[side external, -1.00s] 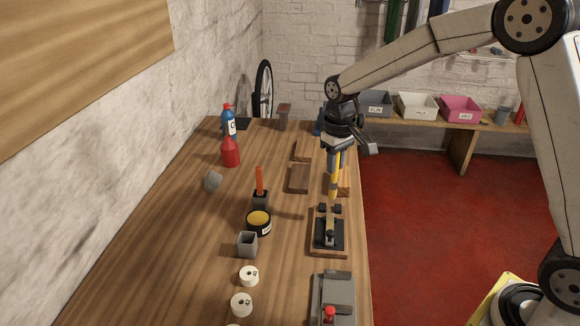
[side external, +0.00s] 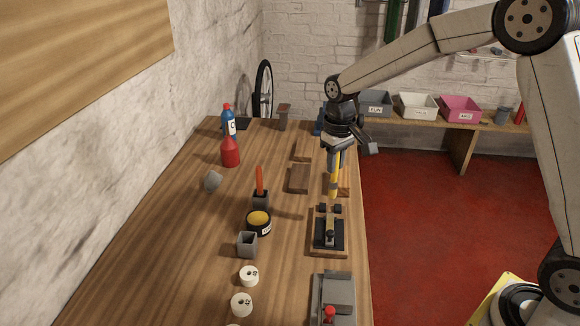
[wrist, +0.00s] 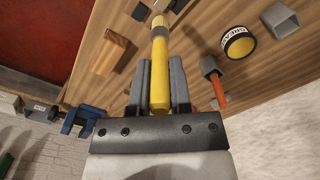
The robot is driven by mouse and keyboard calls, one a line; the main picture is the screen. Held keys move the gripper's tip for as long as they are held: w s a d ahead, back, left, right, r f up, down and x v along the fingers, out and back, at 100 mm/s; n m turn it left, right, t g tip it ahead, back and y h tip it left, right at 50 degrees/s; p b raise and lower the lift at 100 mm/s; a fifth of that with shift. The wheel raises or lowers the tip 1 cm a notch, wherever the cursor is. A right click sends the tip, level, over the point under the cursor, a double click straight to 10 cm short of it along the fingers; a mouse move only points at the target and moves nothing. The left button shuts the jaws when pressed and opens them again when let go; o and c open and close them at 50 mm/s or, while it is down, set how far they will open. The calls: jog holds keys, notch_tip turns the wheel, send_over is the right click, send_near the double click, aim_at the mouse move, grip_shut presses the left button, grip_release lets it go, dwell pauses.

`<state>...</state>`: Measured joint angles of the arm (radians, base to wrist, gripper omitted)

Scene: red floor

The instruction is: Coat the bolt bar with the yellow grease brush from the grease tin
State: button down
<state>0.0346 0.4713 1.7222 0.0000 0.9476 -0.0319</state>
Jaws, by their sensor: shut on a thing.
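My gripper (side external: 336,163) is shut on the yellow grease brush (side external: 333,184), which hangs down tilted slightly, bristle end lowest. In the wrist view the yellow handle (wrist: 159,70) lies between the two fingers (wrist: 159,88), with a grey band toward its far end. The bolt bar (side external: 330,228) sits on a dark plate on a wooden block, just in front of and below the brush tip. The grease tin (side external: 259,223), black with yellow grease on top, stands to the left, and also shows in the wrist view (wrist: 238,43).
An orange-handled tool (side external: 260,183) stands in a dark holder behind the tin. A grey open cup (side external: 247,244) and white rolls (side external: 248,276) stand in front. Wooden blocks (side external: 301,178) lie behind the bolt bar. A grey device with a red knob (side external: 330,314) is nearest. The left bench surface is mostly clear.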

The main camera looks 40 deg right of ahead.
aim_at(334, 182)
jog(key=shift+f, duration=0.15)
jog(key=shift+f, duration=2.05)
jog(key=shift+f, duration=0.7)
dwell(0.4)
jog(key=shift+s+a+r, duration=0.1)
jog(key=shift+s+a, duration=0.5)
jog(key=shift+s+a, duration=0.1)
jog(key=shift+s, duration=0.05)
jog(key=shift+s+a, duration=0.45)
jog(key=shift+s+a, duration=0.1)
dwell(0.6)
